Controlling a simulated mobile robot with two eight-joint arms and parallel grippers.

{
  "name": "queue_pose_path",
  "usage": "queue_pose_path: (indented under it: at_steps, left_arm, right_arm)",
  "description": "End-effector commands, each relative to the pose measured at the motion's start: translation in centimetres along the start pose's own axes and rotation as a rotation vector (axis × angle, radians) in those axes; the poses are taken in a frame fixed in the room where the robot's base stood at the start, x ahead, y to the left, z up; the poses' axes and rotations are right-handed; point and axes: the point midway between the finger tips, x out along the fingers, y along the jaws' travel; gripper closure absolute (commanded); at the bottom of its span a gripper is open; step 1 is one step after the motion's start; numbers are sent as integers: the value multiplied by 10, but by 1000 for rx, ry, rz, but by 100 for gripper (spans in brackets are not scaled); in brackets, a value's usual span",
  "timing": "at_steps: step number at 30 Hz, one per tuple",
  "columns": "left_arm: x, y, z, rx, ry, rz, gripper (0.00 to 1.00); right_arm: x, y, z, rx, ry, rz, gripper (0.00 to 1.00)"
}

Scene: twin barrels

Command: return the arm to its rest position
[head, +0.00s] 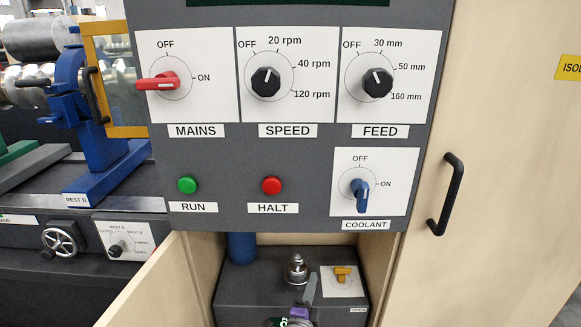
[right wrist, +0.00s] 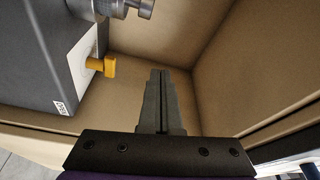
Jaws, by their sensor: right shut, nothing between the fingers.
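My right gripper (head: 310,284) is low in the head view, in the open compartment under the control panel (head: 225,150). Its dark fingers also show in the right wrist view (right wrist: 160,75); they are shut with nothing between them. In the head view it is in front of a dark unit (head: 235,290) with a yellow handle (head: 343,273) to the right of the fingers. In the right wrist view the yellow handle (right wrist: 101,66) is left of the fingers and apart from them. My left gripper is not in view.
Light wooden walls (right wrist: 225,70) surround the fingers closely. A metal fitting (head: 297,268) stands on the unit beside my gripper. The panel with red mains handle (head: 158,82) and blue coolant handle (head: 362,196) overhangs the compartment. A black door handle (head: 450,195) sticks out at right.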

Motion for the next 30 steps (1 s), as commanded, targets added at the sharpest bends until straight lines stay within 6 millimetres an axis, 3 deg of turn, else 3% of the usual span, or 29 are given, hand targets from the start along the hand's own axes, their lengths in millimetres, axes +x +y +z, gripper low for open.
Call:
queue_pose_path:
  at_steps: [1,4,7,10,14,21,30]
  left_arm:
    - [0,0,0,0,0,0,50]
    - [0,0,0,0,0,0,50]
    - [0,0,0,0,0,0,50]
    - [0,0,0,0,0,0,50]
    - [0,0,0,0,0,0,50]
    - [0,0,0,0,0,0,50]
    - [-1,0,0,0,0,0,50]
  right_arm:
    - [-1,-19,-8,-65,-73,-15,100]
    - [-12,-44,-11,-216,-240,-33,100]
    - [-34,-54,-18,-377,-399,-26,100]
    - [-66,-50,-29,-544,-555,8,100]
    - [-119,-26,-54,-764,-749,95,100]
    - [-226,41,-125,-1104,-1043,344,100]
    - [-329,97,-208,-1330,-1255,655,100]
